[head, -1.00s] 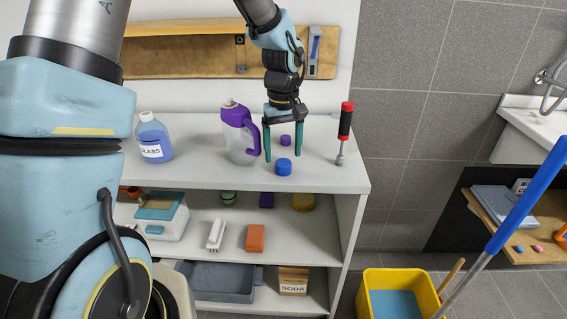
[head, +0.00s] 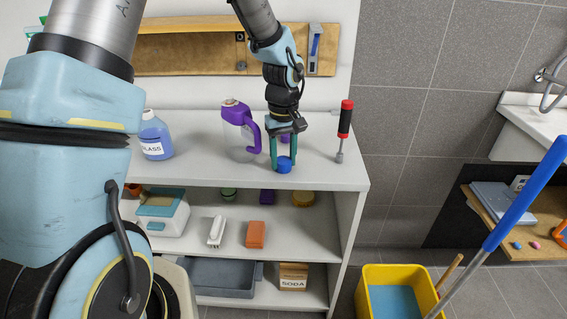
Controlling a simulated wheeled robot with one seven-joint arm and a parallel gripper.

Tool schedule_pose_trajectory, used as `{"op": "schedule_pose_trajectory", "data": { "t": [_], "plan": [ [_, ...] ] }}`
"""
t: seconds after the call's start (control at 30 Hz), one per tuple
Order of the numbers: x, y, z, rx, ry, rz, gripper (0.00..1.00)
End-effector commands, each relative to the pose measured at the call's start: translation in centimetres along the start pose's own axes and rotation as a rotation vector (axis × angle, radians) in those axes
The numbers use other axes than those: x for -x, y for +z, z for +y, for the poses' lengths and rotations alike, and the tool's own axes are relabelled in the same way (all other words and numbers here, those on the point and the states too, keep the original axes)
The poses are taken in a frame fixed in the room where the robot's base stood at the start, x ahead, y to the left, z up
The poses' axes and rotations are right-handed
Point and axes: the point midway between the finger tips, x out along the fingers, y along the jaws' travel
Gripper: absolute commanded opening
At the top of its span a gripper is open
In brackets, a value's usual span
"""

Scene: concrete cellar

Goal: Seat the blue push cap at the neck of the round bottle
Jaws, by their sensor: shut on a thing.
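The blue push cap (head: 284,167) is at the front of the grey shelf top (head: 322,172). My gripper (head: 284,160) points down with its green fingers shut on the cap's sides. I cannot tell whether the cap is still touching the surface. A bottle of blue liquid labelled GLASS (head: 153,138) stands upright at the left, well apart from my gripper. Its top shows a pale neck, and it is probably the round bottle. A clear jug with a purple handle and top (head: 238,138) stands between them, just left of my gripper.
A small purple cap (head: 285,138) is partly hidden behind my fingers. A yellow bucket (head: 362,290) stands on the floor.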

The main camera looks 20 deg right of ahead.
Motion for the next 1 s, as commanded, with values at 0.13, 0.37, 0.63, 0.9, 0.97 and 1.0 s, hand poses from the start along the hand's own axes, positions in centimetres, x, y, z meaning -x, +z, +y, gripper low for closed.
{"op": "schedule_pose_trajectory", "data": {
  "t": [0.13,0.37,0.63,0.9,0.97,1.0],
  "plan": [
    [0.0,0.0,0.0,0.000,0.000,0.000,0.11],
    [0.0,0.0,0.0,0.000,0.000,0.000,0.00],
    [1.3,-0.1,0.1,0.002,0.002,0.004,0.00],
    [6.5,-0.2,0.1,0.002,0.003,0.006,0.00],
    [7.5,-0.1,0.1,0.001,0.003,0.005,0.00],
    [8.1,-0.1,0.1,0.001,0.002,0.004,0.00]
  ]
}}
